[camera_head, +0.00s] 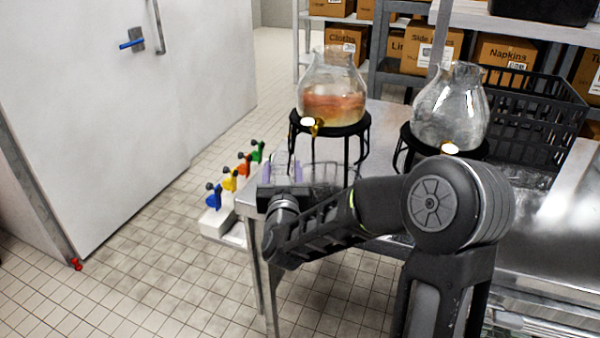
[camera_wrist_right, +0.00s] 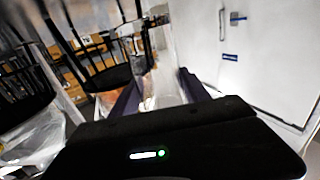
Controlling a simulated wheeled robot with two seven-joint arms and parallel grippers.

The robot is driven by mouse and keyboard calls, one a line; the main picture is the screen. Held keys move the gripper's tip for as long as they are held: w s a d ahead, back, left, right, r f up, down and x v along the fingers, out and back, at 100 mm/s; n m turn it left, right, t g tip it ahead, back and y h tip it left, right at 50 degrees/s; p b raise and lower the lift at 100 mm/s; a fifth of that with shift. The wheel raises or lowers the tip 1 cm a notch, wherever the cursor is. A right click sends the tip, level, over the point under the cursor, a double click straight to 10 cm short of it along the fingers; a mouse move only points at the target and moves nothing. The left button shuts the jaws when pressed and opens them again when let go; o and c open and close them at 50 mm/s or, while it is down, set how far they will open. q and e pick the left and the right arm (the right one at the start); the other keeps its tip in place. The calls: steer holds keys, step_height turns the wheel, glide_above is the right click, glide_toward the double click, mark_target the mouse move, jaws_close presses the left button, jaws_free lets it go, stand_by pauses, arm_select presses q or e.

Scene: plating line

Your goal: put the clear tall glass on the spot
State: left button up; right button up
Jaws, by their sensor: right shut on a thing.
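My right gripper (camera_head: 284,173) is over the near left corner of the steel table, below the left dispenser. In the right wrist view, my right gripper (camera_wrist_right: 158,92) has its two dark fingers on either side of a see-through thing, the clear tall glass (camera_wrist_right: 165,88), and is shut on it. The glass is hard to make out, and its base is hidden by the gripper body. In the head view the gripper and arm hide most of it. I cannot make out the spot. My left gripper is not in view.
A dispenser with reddish drink (camera_head: 333,88) and a clear dispenser (camera_head: 450,105) stand on black stands on the steel table (camera_head: 384,120). A black crate (camera_head: 535,105) is behind at right. A white door (camera_head: 110,110) is at left.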

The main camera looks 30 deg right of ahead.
steer(key=d, duration=0.1)
steer(key=s+d+m+g+h, duration=0.1)
steer(key=d+h, duration=0.1)
steer(key=d, duration=0.1)
steer(key=shift+s+f+m, duration=0.25)
steer(key=shift+m, duration=0.05)
